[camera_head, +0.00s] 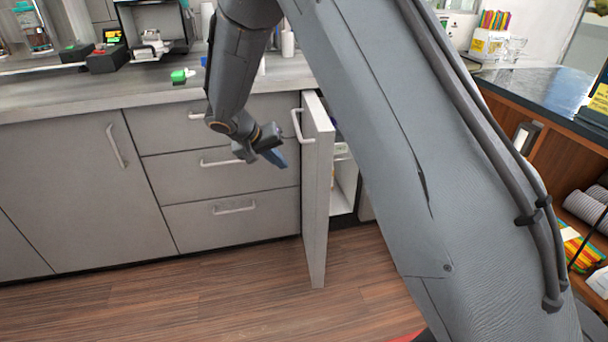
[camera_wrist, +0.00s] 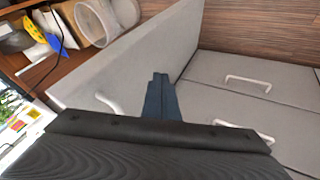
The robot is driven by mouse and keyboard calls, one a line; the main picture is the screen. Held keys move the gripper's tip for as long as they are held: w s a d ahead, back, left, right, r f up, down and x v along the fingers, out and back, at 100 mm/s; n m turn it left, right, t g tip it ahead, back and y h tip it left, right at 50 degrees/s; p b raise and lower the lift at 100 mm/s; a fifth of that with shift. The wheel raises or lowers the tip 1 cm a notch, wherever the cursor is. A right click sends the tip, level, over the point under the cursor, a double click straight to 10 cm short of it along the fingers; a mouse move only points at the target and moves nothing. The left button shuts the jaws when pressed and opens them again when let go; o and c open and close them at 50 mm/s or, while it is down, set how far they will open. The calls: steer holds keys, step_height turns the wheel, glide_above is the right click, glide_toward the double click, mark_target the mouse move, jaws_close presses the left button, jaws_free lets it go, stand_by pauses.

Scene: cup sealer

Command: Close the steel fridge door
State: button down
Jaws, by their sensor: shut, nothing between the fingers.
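The grey fridge door (camera_head: 317,190) stands wide open, sticking out from the cabinet front, with its handle (camera_head: 299,125) on the left-facing outer face. Behind it, part of a white interior (camera_head: 344,185) shows; my arm hides the rest. My gripper (camera_head: 274,157) is shut and empty, to the left of the door on its handle side, in front of the drawers. In the wrist view the shut fingers (camera_wrist: 159,97) overlap the door panel (camera_wrist: 135,58), and the handle (camera_wrist: 108,103) is left of them. I cannot tell whether they touch the door.
Drawers (camera_head: 225,180) and another closed grey door (camera_head: 80,190) line the cabinet to the left. The countertop (camera_head: 60,97) above holds machines and small items. The wood floor (camera_head: 200,300) in front is clear. Open shelves with cups (camera_head: 585,205) stand at the right.

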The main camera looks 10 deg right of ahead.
steer(key=p, duration=0.2)
glide_toward(313, 179)
step_height(313, 179, down, 4)
steer(key=w, duration=0.2)
steer(key=shift+s+d, duration=0.15)
steer(key=shift+d, duration=0.95)
steer(key=shift+d, duration=0.1)
